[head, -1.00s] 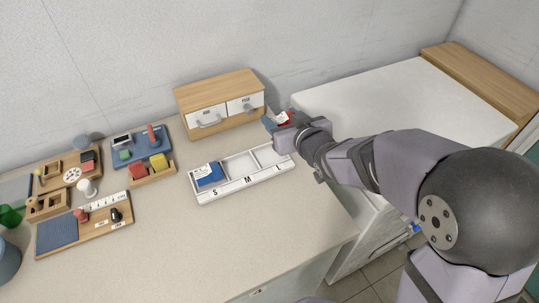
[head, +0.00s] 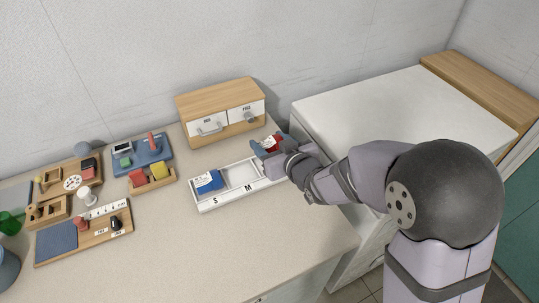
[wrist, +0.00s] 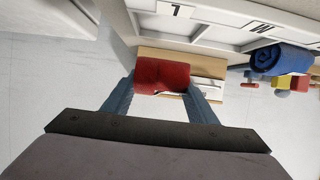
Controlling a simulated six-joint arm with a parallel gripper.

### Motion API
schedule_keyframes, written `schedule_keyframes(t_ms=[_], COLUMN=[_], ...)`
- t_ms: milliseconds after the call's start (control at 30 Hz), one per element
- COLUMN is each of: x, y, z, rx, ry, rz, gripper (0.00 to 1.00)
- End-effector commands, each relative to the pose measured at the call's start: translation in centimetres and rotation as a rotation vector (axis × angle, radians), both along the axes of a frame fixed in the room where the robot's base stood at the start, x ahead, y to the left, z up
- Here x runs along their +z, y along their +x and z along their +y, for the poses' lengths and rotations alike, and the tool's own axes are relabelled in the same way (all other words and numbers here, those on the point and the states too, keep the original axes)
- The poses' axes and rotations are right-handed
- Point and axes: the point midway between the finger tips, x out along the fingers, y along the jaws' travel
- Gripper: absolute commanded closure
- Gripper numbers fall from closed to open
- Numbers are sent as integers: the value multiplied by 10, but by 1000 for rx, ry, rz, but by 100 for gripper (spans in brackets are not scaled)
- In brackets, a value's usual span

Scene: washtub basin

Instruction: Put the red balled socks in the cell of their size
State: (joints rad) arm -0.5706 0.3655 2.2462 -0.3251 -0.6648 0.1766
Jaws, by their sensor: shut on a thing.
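The red balled socks (head: 274,143) are held between the fingers of my gripper (head: 267,149), with a pale tag on them whose print is too small to read. They also show between the blue-grey fingers in the wrist view (wrist: 162,75). The white tray (head: 232,198) has cells lettered S, M and L. Blue balled socks (head: 209,182) with a tag lie in the S cell, and the M cell (head: 240,174) is empty. My gripper and the red socks are at the tray's right end, by the L cell, apparently above it. My gripper hides the L cell in the head view.
A wooden box with two white drawers (head: 220,107) stands behind the tray. Wooden boards with small parts (head: 85,225) lie at the left. A white appliance (head: 390,105) stands at the right. The counter in front of the tray is clear.

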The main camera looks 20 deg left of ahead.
Motion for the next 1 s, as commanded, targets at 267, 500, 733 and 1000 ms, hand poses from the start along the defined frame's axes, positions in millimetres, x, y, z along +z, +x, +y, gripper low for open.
schedule_keyframes(t_ms=[267,500,733,1000], x=[-9,-33,-49,-50], y=[0,0,0,0], z=[0,0,0,0], rx=[1,-1,0,0], ry=[2,-1,1,1], rz=[-1,3,-1,-1], gripper=[69,69,69,69])
